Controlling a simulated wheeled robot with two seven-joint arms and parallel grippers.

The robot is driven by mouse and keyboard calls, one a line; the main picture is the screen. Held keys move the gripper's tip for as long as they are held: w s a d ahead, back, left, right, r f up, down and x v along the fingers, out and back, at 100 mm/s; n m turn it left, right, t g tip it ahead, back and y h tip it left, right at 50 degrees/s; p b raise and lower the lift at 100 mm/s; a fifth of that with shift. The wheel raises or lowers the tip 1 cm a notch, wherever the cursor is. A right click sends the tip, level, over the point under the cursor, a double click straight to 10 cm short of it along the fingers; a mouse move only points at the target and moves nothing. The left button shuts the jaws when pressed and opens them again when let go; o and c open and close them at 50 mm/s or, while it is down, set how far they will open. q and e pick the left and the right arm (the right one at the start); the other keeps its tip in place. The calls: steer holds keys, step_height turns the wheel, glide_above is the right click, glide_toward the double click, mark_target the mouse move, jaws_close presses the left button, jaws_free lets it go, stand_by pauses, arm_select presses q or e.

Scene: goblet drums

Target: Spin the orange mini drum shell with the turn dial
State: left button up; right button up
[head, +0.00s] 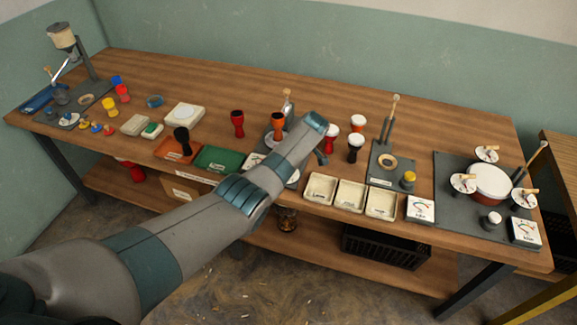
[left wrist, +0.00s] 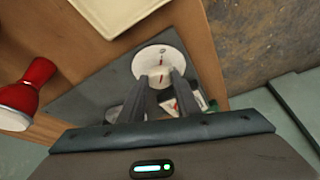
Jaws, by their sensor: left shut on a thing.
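The orange mini drum shell (head: 278,119) stands upright on the grey turning station near the middle of the table, partly behind my left arm. In the left wrist view, a white round turn dial (left wrist: 158,62) with a red mark lies on a grey plate (left wrist: 95,100) near the table's front edge. My left gripper (left wrist: 160,85) is over the dial, its fingers closed in on it; the exact contact is hard to see. In the head view, my left forearm hides this gripper and most of the dial. My right gripper is not in view.
Cream trays (head: 350,195) line the front edge right of my arm. A red and white drum (left wrist: 30,92) is close by in the wrist view. The back middle of the table is clear.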

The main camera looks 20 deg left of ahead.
arm_select(q)
steer(key=o, duration=1)
steer(key=shift+r, duration=0.1)
steer(key=shift+v, duration=0.9)
steer(key=b+v, duration=0.3)
steer(key=v, duration=1.2)
steer(key=shift+r, duration=0.3)
